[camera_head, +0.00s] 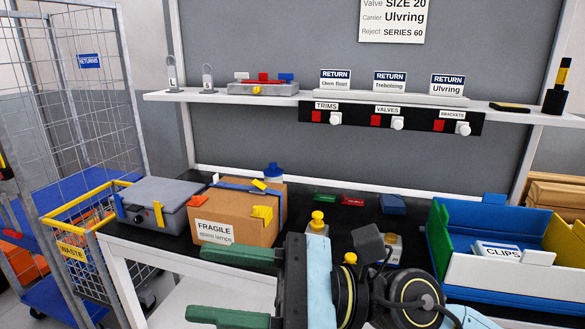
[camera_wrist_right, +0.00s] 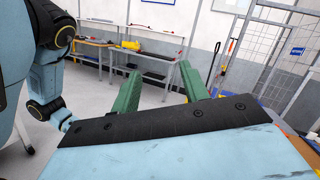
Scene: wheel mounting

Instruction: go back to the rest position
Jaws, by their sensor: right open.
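My right gripper (camera_head: 184,282) reaches in from the lower right of the head view, in front of the workbench. Its two green fingers point left and stand apart, with nothing between them. In the right wrist view, the gripper (camera_wrist_right: 158,72) is also open and empty, and its fingers point out over the room's floor. My left gripper is not in either view. One of my own arm links shows at the left of the right wrist view.
The black workbench (camera_head: 137,238) holds a grey box (camera_head: 167,203), a cardboard box (camera_head: 235,222) and a blue, green and yellow bin (camera_head: 475,220). A shelf (camera_head: 380,98) runs above. A wire cage (camera_head: 75,95) stands left. Yellow-topped bottles (camera_head: 317,225) stand close behind my right arm.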

